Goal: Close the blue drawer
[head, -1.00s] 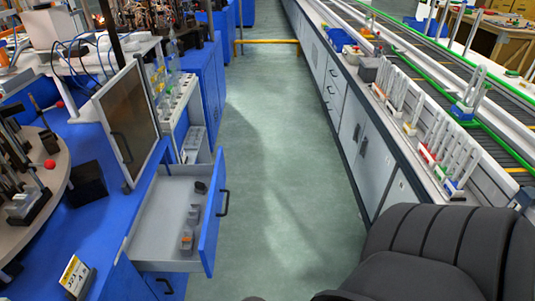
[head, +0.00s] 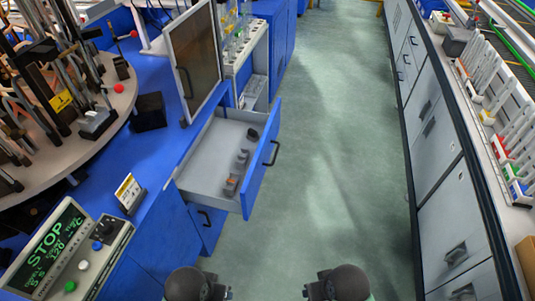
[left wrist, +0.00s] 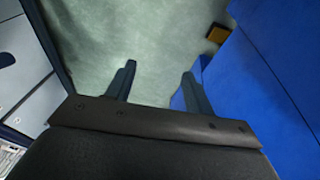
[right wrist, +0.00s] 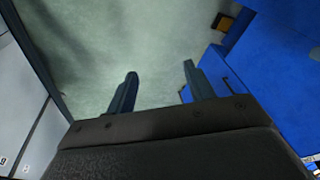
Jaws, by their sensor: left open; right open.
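The blue drawer (head: 262,166) is pulled out from the blue cabinet on the left in the head view. Its blue front has a dark handle (head: 271,153), and several small items (head: 236,172) lie inside its grey tray. In the left wrist view my left gripper (left wrist: 160,72) is open and empty above the floor, with its fingers apart. In the right wrist view my right gripper (right wrist: 160,72) is open and empty, also above the floor. In the head view only dark rounded parts of my arms show at the bottom, well short of the drawer.
A framed panel (head: 194,52) stands on the blue bench behind the drawer. A control box with a STOP display (head: 62,245) and a small yellow sign (head: 128,190) are at left. A grey cabinet row (head: 440,145) runs along the right. The floor (head: 335,130) between is clear.

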